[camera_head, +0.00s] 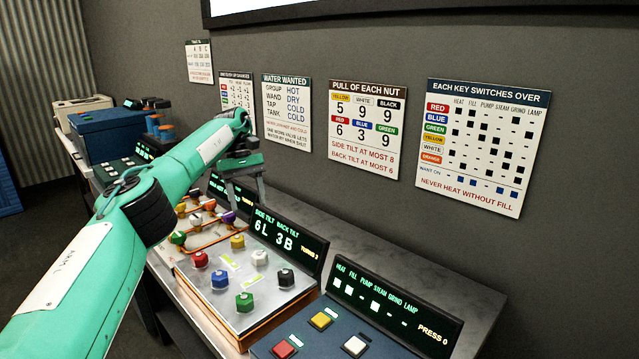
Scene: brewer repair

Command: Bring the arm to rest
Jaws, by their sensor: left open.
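My left arm comes in from the left, green with black joints. Its gripper (245,192) hangs fingers down over the back part of the nut panel (238,315), and its jaws are open. I see nothing between the fingers. The panel carries several coloured nuts, among them a red nut (200,259), a blue nut (221,279), a green nut (244,301) and a black nut (285,277). Whether the fingertips touch the panel or its display housing, I cannot tell. My right gripper is not in view.
A tilt display (287,243) reading 6L 3B stands behind the nuts. A key panel (335,332) with red, yellow and white keys is at the front right. A blue box (105,134) stands at the back left. Charts, such as the key chart (482,147), hang on the grey wall. Bare bench (440,287) shows at right.

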